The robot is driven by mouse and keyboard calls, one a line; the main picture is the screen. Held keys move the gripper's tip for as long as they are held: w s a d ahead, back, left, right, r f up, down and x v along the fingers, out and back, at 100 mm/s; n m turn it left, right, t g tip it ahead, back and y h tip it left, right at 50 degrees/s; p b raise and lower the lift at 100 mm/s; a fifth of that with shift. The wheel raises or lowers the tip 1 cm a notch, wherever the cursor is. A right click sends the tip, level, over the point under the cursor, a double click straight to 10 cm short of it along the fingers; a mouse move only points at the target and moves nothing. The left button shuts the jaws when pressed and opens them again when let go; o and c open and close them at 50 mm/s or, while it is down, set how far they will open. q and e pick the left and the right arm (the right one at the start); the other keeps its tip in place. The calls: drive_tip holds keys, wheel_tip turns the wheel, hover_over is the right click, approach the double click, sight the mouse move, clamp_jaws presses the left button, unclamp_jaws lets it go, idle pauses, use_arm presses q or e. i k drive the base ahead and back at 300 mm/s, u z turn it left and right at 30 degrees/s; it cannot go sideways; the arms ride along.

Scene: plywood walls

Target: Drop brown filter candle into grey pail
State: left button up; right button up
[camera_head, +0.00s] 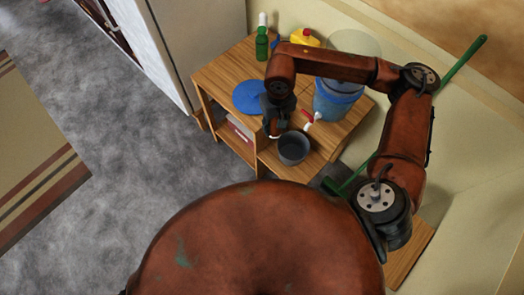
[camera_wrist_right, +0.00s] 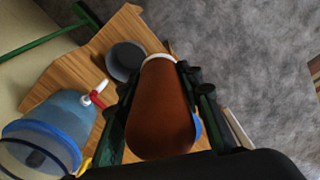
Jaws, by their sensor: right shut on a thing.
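The brown filter candle (camera_wrist_right: 160,110) fills the middle of the right wrist view, with a pale rim at its far end. My right gripper (camera_wrist_right: 158,95) is shut on it, one dark finger along each side. The grey pail (camera_head: 293,148) stands on the wooden table near its front edge. The pail also shows in the right wrist view (camera_wrist_right: 124,58), beyond and left of the candle's far end. In the head view my right gripper (camera_head: 275,122) is just up and left of the pail, and mostly hides the candle. My left gripper is not in view.
A blue water dispenser (camera_head: 336,103) with a red-and-white tap (camera_head: 311,120) stands right behind the pail. A blue disc (camera_head: 251,97), a green bottle (camera_head: 262,44) and a yellow container (camera_head: 304,38) are on the table (camera_head: 222,75). A green pole (camera_head: 462,64) leans at the right.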

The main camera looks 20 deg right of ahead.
sight(292, 150)
drive_tip(key=u, duration=1.05)
drive_tip(key=i, duration=1.7)
drive_tip(key=z, duration=2.8)
